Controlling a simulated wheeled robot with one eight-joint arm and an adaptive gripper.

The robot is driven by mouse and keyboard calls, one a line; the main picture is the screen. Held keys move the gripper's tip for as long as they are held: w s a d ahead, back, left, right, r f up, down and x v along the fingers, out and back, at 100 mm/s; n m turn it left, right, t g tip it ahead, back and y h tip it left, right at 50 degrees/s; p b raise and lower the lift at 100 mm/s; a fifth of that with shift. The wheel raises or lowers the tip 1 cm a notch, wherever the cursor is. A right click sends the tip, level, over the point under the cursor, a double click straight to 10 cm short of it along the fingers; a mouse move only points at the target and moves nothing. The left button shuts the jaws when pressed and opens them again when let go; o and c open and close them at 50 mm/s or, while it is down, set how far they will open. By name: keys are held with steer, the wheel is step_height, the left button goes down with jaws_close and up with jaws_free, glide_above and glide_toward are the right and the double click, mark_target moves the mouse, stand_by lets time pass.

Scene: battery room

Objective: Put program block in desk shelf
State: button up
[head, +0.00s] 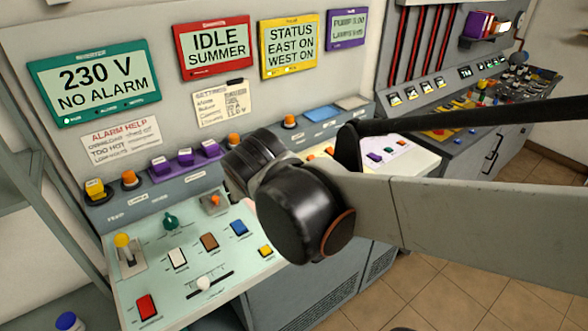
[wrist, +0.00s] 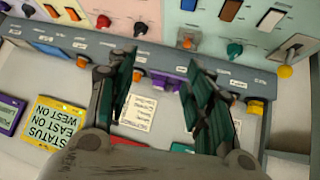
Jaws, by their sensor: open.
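Purple blocks (head: 185,157) stand in a row on the grey desk shelf (head: 222,161) along the back of the desk; I cannot tell which item is the program block. In the wrist view, purple pieces (wrist: 166,83) appear between the two fingers, on the shelf (wrist: 222,73). My gripper (wrist: 160,70) is open with nothing held. I cannot tell its height above the shelf. In the head view my dark arm joints cover part of the desk and the fingers are not clearly visible.
The sloped desk panel (head: 190,258) carries knobs, a lever and coloured switches. A yellow button (head: 95,188) and orange buttons (head: 129,178) stand on the shelf. Signs hang on the wall behind. A small wall shelf (head: 486,38) with purple items is at the upper right. Tiled floor lies at lower right.

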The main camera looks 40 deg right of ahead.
steer(key=s+a+f+n+g+y, duration=0.1)
steer(key=s+a+y, duration=0.1)
steer(key=s, duration=0.7)
steer(key=shift+s+a+n+y, duration=0.4)
steer(key=shift+a, duration=0.4)
